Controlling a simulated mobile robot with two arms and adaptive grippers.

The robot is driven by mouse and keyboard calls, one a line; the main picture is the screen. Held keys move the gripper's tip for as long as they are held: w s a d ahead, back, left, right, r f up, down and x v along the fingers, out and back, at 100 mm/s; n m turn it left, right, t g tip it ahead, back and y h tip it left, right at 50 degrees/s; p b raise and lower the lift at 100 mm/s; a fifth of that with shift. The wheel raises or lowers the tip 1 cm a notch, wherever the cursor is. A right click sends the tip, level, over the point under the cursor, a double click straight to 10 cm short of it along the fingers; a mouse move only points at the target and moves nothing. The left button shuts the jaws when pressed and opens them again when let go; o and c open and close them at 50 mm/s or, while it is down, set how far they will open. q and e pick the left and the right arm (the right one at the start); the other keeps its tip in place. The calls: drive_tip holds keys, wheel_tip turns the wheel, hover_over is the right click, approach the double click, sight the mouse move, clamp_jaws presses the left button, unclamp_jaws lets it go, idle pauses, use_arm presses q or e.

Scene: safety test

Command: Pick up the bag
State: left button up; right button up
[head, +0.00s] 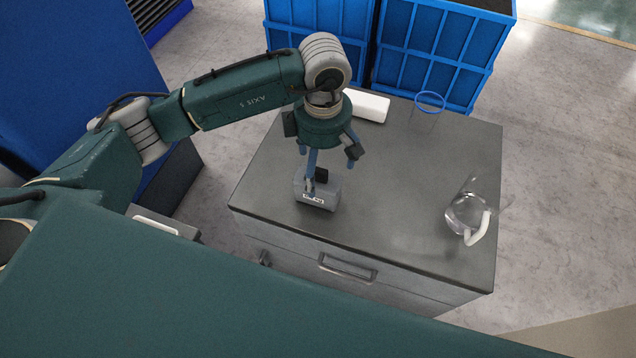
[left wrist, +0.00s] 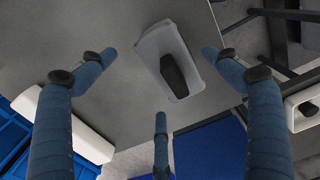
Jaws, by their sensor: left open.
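The bag (head: 327,192) is a small grey, boxy item with a dark top part and a pale label. It stands near the left front edge of the grey cabinet top (head: 400,190). It also shows in the left wrist view (left wrist: 154,43), between the spread fingers. My left gripper (head: 326,166) has three blue fingers pointing down over the bag. In the left wrist view the gripper (left wrist: 160,76) is open, with visible gaps between fingertips and bag. In the head view one finger overlaps the bag; contact cannot be told. My right gripper is not in view.
Blue crates (head: 432,50) stand behind. The middle of the top is clear.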

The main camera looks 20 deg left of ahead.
sight(320, 179)
use_arm(q)
drive_tip(key=shift+s+f, duration=0.1)
drive_tip(key=shift+f, duration=0.2)
drive_tip(key=f+p, duration=0.2)
drive_tip(key=f, duration=0.1)
drive_tip(key=shift+s+a+f, duration=0.15)
drive_tip(key=shift+s+f, duration=0.05)
drive_tip(key=shift+f, duration=0.65)
drive_tip(key=shift+w, duration=0.1)
drive_tip(key=c, duration=1.6)
drive_tip(key=shift+r, duration=0.1)
drive_tip(key=shift+c, duration=0.2)
